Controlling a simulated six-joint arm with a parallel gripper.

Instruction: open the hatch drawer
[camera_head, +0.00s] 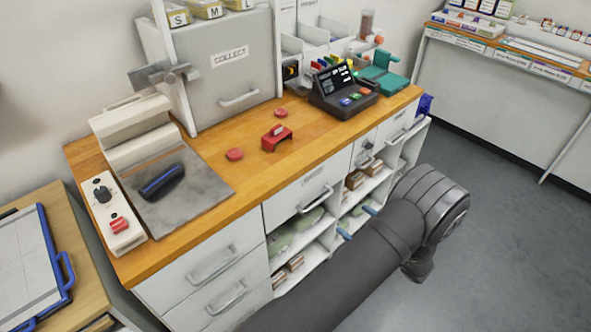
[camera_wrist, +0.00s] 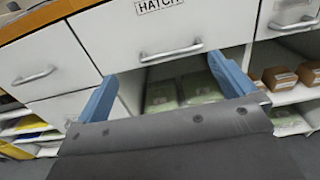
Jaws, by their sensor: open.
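The hatch drawer (camera_wrist: 112,32) is a white front labelled HATCH under the wooden counter, and it looks closed. Its bar handle (camera_wrist: 171,52) runs across the middle of the wrist view. In the head view the drawer (camera_head: 290,195) and its handle (camera_head: 316,200) sit left of my arm. My gripper (camera_wrist: 176,65) is open and empty, with its blue fingertips near the two ends of the handle, slightly below it in the picture. I cannot tell if they touch it. In the head view my gripper (camera_head: 356,222) shows only as blue fingertips beside my dark arm.
Open shelves (camera_head: 316,250) below the drawer hold green packs and brown boxes. Other drawers with bar handles (camera_head: 213,264) flank it. On the counter (camera_head: 205,215) stand a sealing machine, a red stamp-like item (camera_head: 276,138) and a dark terminal (camera_head: 341,95). Grey floor lies open to the right.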

